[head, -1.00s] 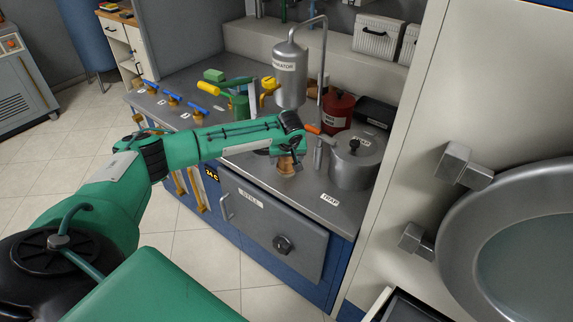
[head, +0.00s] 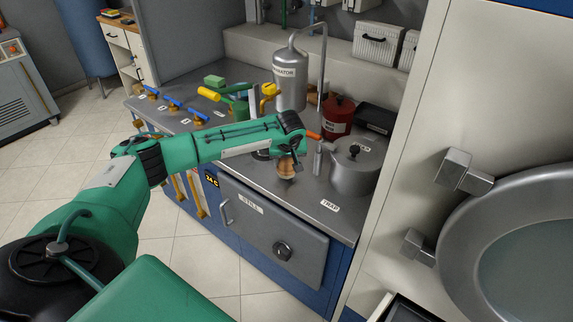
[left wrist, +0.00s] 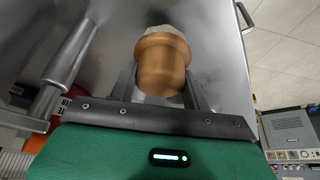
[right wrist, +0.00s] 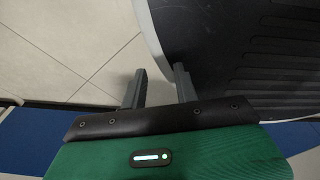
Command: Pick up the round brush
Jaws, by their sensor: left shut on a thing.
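The round brush, a small wooden knob with pale bristles, is in my left gripper over the front of the steel bench top (head: 240,165). In the head view the brush (head: 287,169) shows just below the gripper. In the left wrist view its wooden body (left wrist: 160,62) sits between the two fingers of my left gripper (left wrist: 160,78), with bristles facing away. The left gripper is shut on it. Whether the bristles touch the bench, I cannot tell. My right gripper (right wrist: 160,80) is open and empty beside a dark ribbed surface, seen only in the right wrist view.
A lidded steel pot (head: 355,165) stands right of the brush, with a red can (head: 338,117) behind. The separator cylinder (head: 290,80) and its pipe rise behind the gripper. Blue-handled valves (head: 173,104) line the left. A large round door (head: 455,235) is at right.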

